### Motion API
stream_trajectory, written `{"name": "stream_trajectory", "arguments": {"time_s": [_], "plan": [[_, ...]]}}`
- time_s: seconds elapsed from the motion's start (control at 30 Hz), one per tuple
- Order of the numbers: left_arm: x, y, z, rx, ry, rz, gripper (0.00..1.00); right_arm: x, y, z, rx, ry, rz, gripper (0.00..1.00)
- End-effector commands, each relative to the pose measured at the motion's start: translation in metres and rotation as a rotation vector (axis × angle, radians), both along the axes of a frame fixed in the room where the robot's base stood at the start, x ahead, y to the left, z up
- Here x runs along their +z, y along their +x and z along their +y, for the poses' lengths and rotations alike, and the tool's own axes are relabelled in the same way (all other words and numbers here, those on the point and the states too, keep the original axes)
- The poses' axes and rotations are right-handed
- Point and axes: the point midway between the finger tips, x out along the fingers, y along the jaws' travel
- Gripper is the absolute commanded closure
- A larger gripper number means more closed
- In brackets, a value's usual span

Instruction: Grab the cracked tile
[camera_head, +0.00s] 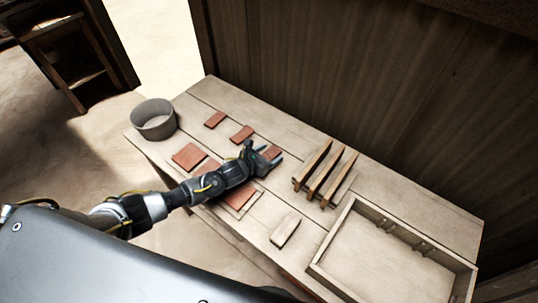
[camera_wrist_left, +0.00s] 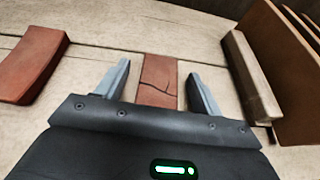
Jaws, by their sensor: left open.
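The cracked tile (camera_wrist_left: 158,80) is a small reddish-brown tile with a dark crack line across it. In the left wrist view it lies on the table between the two fingers, with a gap on either side. In the head view the tile (camera_head: 273,152) shows partly at the fingertips. My left gripper (camera_head: 272,156) is open and reaches over the table from the left, with its fingers on either side of the tile. It holds nothing. My right gripper is in neither view.
Several other reddish tiles (camera_head: 188,156) lie on the wooden table. A round grey pot (camera_head: 153,127) stands at the left corner. A wooden rack with upright slats (camera_head: 325,173) is just right of the gripper. A pale block (camera_head: 285,230) and shallow wooden tray (camera_head: 347,207) sit nearer the right.

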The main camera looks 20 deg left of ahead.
Motion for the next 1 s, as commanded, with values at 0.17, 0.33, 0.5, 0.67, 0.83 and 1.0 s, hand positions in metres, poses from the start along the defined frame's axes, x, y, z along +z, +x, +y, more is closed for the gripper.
{"name": "stream_trajectory", "arguments": {"time_s": [0.17,0.33,0.5,0.67,0.83,1.0], "plan": [[0.0001,0.0001,-0.0003,-0.001,-0.001,-0.001,0.33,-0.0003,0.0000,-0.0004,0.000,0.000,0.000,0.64],[0.0002,0.0001,-0.0003,-0.001,-0.001,-0.001,0.54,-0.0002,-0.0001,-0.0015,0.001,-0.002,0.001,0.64],[0.0002,0.0001,-0.0003,0.000,0.000,-0.001,0.76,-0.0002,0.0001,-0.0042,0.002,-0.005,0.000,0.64],[0.0007,0.0002,-0.0002,0.000,-0.001,-0.002,0.84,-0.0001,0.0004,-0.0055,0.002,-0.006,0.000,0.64],[0.0014,0.0004,-0.0001,0.000,-0.001,-0.002,0.84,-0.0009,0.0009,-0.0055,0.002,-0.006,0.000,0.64],[0.0090,0.0008,-0.0003,-0.001,-0.002,-0.005,0.84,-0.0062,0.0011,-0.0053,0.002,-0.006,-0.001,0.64]]}}
